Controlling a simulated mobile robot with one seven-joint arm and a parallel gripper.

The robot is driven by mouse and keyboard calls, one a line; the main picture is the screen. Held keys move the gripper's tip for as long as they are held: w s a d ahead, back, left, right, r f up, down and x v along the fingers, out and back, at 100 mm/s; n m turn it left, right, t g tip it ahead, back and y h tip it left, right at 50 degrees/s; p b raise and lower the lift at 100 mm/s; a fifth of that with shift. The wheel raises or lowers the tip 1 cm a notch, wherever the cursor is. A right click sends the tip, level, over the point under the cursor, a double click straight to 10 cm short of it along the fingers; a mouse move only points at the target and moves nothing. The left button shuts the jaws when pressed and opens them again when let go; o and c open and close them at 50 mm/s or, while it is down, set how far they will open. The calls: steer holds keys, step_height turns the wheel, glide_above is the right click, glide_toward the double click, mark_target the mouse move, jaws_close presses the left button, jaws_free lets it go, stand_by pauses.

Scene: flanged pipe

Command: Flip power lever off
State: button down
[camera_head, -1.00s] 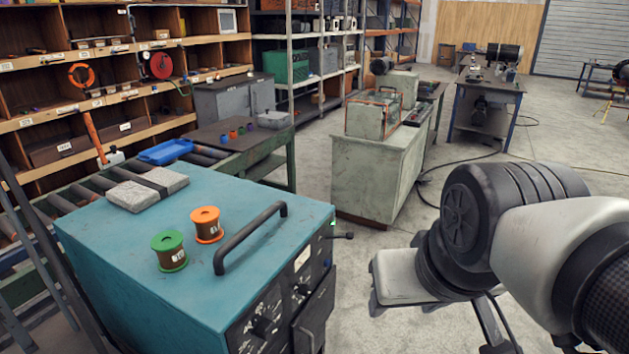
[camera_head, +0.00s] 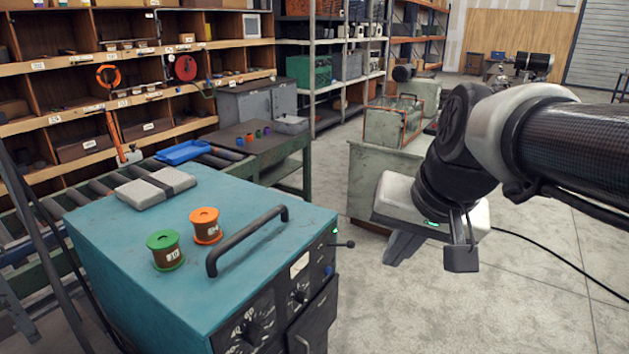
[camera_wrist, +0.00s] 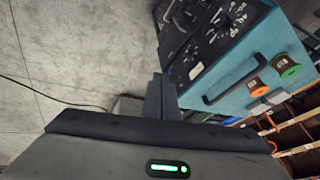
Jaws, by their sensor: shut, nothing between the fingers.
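The teal power cabinet (camera_head: 140,260) stands at the lower left in the head view, with a dark front panel (camera_head: 285,310) facing right. A short black lever with a ball end (camera_head: 345,244) sticks out sideways near the panel's upper far corner, beside a small green light (camera_head: 335,231). My gripper (camera_head: 396,258) is shut and empty, to the right of the lever and apart from it in the picture. In the wrist view the shut fingers (camera_wrist: 160,82) point toward the panel's edge (camera_wrist: 225,30). I cannot make out the lever there.
A black bar handle (camera_head: 250,238), a green spool (camera_head: 165,250), an orange spool (camera_head: 206,225) and a grey block (camera_head: 152,188) are on the cabinet top. A pale green cabinet (camera_head: 370,180) stands behind my gripper. Open floor (camera_head: 400,320) lies right of the panel.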

mark_target(353, 242)
steer(key=w+d+f+m+y, duration=0.1)
steer(key=w+m, duration=0.1)
steer(key=w, duration=0.7)
steer(key=w+d+f+m+y+b, duration=0.1)
steer(key=w+d+f+m, duration=0.1)
steer(key=w, duration=0.7)
steer(key=shift+w+f+m, duration=0.2)
steer(key=shift+m, duration=0.1)
steer(key=shift+d, duration=0.1)
steer(key=x, duration=1.4)
steer(key=shift+p, duration=0.3)
